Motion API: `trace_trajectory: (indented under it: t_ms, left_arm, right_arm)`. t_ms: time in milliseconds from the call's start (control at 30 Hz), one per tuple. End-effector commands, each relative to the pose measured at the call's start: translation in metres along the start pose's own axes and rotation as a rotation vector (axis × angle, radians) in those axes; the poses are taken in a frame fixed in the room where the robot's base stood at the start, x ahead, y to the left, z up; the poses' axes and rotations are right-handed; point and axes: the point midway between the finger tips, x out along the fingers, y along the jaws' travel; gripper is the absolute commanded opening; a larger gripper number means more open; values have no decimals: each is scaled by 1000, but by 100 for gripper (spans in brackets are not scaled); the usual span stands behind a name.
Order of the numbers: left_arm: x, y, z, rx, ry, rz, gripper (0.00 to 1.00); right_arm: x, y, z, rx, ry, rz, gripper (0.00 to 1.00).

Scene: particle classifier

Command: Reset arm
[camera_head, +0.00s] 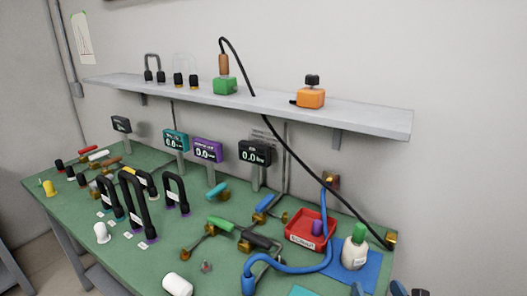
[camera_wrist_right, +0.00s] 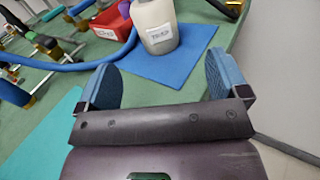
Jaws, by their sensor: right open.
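My right gripper (camera_wrist_right: 160,82) is open and empty, its two blue-padded fingers spread wide in the wrist view. In the head view only its fingertips (camera_head: 378,289) show at the bottom right edge, by the near edge of a blue mat. Nothing is between the fingers. A white bottle (camera_wrist_right: 157,25) with a label stands on the blue mat (camera_wrist_right: 165,68) ahead of the fingers, apart from them. The head view shows the same bottle (camera_head: 354,254) with a green cap. My left gripper is not in view.
A red bin (camera_head: 306,242) and a blue hose (camera_head: 290,268) lie left of the bottle. Several black-handled loops (camera_head: 137,205), valves and meters crowd the green table (camera_head: 60,207). A grey shelf (camera_head: 365,118) is above. A black cable (camera_head: 310,172) hangs down to the right.

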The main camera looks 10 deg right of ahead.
Motion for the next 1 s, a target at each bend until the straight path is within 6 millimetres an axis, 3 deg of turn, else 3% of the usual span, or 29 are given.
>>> trace_trajectory:
  t_ms: [267,533,800,1000]
  left_arm:
    - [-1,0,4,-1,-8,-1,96]
    - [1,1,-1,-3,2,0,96]
    - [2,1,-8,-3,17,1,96]
    - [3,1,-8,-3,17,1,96]
  right_arm:
    - [-38,-26,-10,549,77,-247,92]
    - [-96,-43,-32,1203,126,-599,92]
    - [-168,-37,-54,1785,111,-1039,92]
    - [-216,-22,-60,2070,60,-1365,92]
